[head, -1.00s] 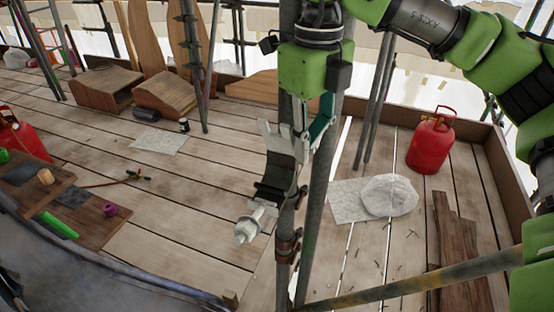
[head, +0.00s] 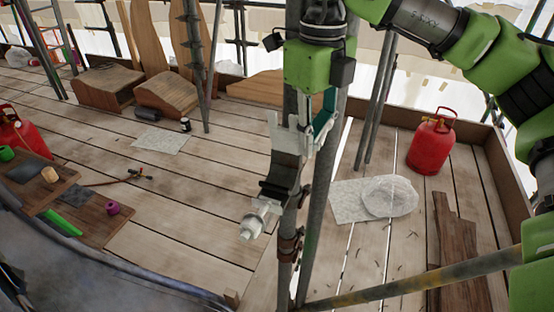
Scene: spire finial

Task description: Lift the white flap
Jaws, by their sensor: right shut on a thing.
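My right gripper (head: 284,188) hangs from the green wrist at the middle of the head view, beside upright scaffold poles. Its grey and black jaw parts point down. They are shut on a white fitting (head: 252,226) with a rounded lower end, held in the air above the planks. The contact itself is partly hidden by the jaw parts. I cannot tell whether this fitting belongs to the white flap. No separate white flap can be made out for certain. My left gripper is not in view.
Scaffold poles (head: 318,210) stand close to my right gripper. A red gas bottle (head: 430,145) and a translucent white bag (head: 390,197) on a pale sheet (head: 345,203) are at right. Boards with a purple roll (head: 113,208) lie at left.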

